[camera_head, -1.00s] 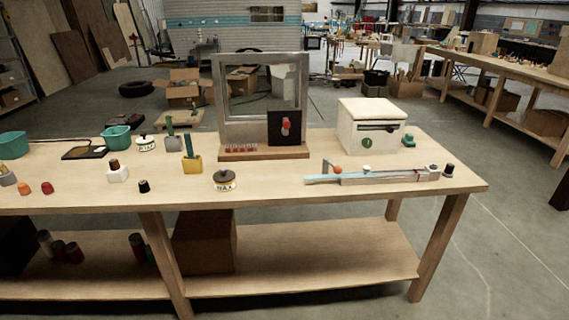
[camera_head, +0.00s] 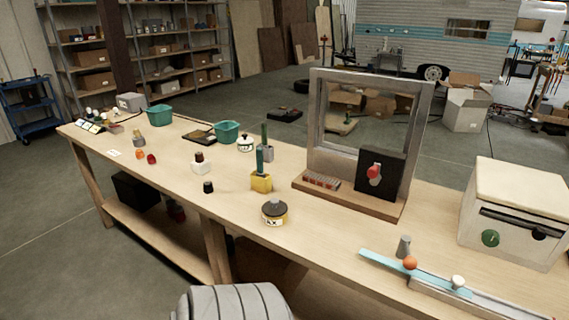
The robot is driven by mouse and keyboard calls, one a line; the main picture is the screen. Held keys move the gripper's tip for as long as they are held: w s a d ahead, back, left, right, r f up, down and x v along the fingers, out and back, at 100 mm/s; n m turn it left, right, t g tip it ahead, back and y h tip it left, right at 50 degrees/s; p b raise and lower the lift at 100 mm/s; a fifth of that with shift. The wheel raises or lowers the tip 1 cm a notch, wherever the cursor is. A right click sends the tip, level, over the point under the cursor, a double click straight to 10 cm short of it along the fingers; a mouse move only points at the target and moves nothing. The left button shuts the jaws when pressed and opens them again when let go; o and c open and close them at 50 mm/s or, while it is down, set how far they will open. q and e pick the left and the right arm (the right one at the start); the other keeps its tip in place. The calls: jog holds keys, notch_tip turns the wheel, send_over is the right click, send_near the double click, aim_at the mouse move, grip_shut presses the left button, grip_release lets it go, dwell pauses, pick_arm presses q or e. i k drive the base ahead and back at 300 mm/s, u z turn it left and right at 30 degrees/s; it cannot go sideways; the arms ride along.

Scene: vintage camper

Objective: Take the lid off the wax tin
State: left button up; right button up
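The wax tin (camera_head: 274,218) stands upright near the front edge of the long wooden workbench, in the middle of the head view. It is a short round tin with a yellow band and partly readable black lettering. Its dark grey lid (camera_head: 274,207), with a small knob on top, sits on it. Neither of my grippers shows in the view. A ribbed grey part at the bottom edge appears to be mine.
A yellow block holding a green-handled tool (camera_head: 261,182) stands just behind the tin. A framed window stand (camera_head: 350,210) is to its right, with a blue strip (camera_head: 385,263) and white box (camera_head: 515,205) farther right. A small black cylinder (camera_head: 208,187) is left. Bench around the tin is clear.

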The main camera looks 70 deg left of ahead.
aim_at(275, 207)
jog(key=u, duration=0.65)
jog(key=i, duration=0.8)
jog(key=u, duration=1.1)
jog(key=i, duration=0.2)
jog(key=u, duration=0.1)
